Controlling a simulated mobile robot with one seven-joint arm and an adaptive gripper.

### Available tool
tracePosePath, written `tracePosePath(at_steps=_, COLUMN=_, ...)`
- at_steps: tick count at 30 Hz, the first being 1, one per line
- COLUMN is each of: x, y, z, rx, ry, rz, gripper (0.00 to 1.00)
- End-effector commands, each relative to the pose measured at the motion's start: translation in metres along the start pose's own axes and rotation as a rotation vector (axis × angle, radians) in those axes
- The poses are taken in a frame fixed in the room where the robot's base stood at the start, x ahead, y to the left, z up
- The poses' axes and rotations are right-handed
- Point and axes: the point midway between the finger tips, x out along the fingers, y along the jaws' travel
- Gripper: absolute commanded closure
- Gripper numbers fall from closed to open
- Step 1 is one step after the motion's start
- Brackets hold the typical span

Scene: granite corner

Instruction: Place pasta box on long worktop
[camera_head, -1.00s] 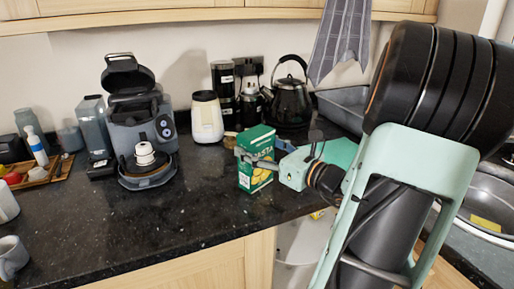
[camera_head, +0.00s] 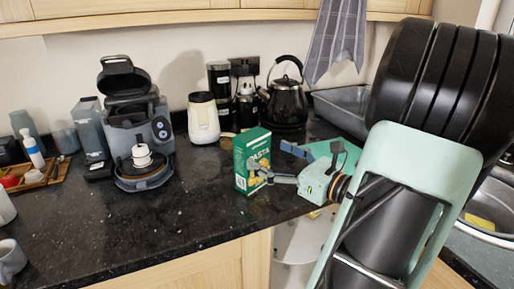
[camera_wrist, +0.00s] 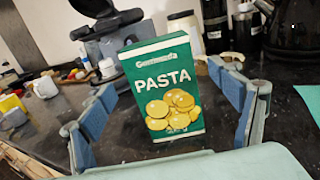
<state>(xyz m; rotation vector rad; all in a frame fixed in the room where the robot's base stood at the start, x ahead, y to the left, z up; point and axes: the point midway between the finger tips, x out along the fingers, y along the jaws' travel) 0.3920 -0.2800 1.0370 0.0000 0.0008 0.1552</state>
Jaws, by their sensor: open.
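The green pasta box (camera_head: 252,160) stands upright on the dark granite worktop (camera_head: 185,215), near its front edge. In the wrist view the box (camera_wrist: 165,85) shows its front, with the word PASTA and yellow pasta pieces. My gripper (camera_head: 272,165) is open just to the right of the box in the head view. In the wrist view its two blue-grey fingers (camera_wrist: 165,118) are spread wide on either side of the box, with gaps between. The box stands apart from my palm. One finger overlaps the lower box in the head view.
A cream jar (camera_head: 203,118), black kettle (camera_head: 287,98) and black canisters stand behind the box. A grey coffee machine (camera_head: 135,130) is at left. A green board (camera_head: 335,152) lies behind my gripper.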

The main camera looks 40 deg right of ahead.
Motion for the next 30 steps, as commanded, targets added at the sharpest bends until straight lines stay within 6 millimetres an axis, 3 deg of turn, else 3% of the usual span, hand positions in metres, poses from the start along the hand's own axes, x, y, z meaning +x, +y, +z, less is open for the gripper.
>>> tracePosePath(at_steps=3, x=-0.025, y=-0.001, z=0.001, rx=0.0, ry=0.001, rz=-0.004, gripper=0.16)
tracePosePath(at_steps=10, x=-0.054, y=-0.001, z=0.0, rx=0.001, ry=0.0, rz=-0.002, gripper=0.16)
tracePosePath(at_steps=30, x=-0.057, y=0.001, z=0.0, rx=-0.003, ry=0.001, rz=0.003, gripper=0.16)
